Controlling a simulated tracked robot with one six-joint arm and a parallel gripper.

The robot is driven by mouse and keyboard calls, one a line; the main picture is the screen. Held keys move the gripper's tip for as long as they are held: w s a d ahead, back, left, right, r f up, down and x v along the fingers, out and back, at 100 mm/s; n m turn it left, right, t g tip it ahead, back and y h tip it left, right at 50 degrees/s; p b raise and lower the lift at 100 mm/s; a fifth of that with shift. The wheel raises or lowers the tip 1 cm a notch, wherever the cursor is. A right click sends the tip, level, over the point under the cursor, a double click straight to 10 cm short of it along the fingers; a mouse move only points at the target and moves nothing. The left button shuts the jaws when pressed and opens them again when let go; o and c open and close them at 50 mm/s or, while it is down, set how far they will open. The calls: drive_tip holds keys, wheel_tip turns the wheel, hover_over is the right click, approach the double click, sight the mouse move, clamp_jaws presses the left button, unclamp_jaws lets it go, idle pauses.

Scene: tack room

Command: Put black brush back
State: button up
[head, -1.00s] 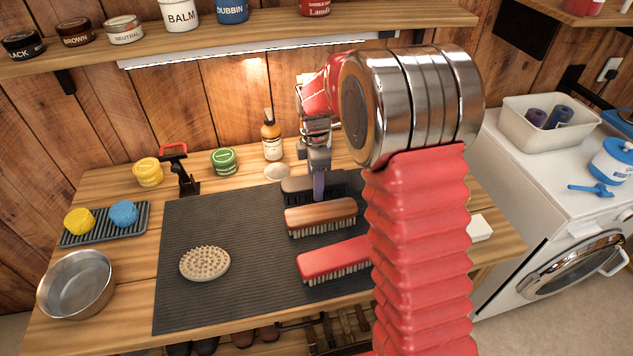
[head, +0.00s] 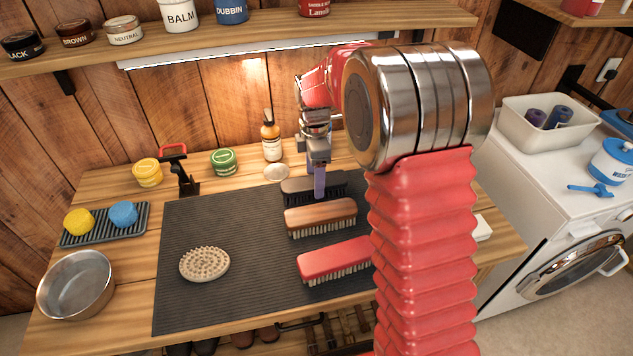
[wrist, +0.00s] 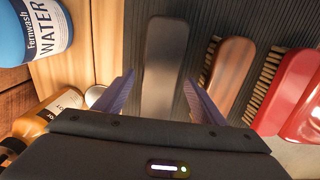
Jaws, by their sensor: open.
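The black brush (head: 301,186) lies on the dark ribbed mat (head: 181,236) at its back edge, behind the brown wooden brush (head: 320,215). In the wrist view the black brush (wrist: 162,68) shows its dark back between my two fingers. My gripper (head: 319,196) is open above it, one purple-grey finger on each side, seemingly without touching. The brown brush (wrist: 229,75) is just beside the right finger in the wrist view. The red brush (head: 334,260) lies nearest the front of the row. Part of the black brush is hidden by my gripper in the head view.
An amber bottle (head: 271,138) and a green tin (head: 224,160) stand behind the mat. A round pale brush (head: 205,263) lies on the mat's left part. A metal bowl (head: 76,285) and a tray (head: 138,220) with sponges are at left. The mat's middle-left is clear.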

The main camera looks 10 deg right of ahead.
wheel_tip(320, 180, up, 10)
drive_tip(key=shift+f, duration=0.2)
idle(0.6)
drive_tip(key=s+r+m+t, duration=0.3)
drive_tip(key=s+r+m, duration=0.5)
drive_tip(key=s, duration=0.6)
drive_tip(key=s+f+m+t, duration=0.1)
drive_tip(key=s+m+t, duration=0.1)
drive_tip(key=s+m, duration=0.8)
drive_tip(key=s, duration=0.5)
drive_tip(key=shift+d+f+t, duration=0.15)
drive_tip(key=shift+f+t, duration=0.15)
drive_tip(key=shift+f, duration=0.1)
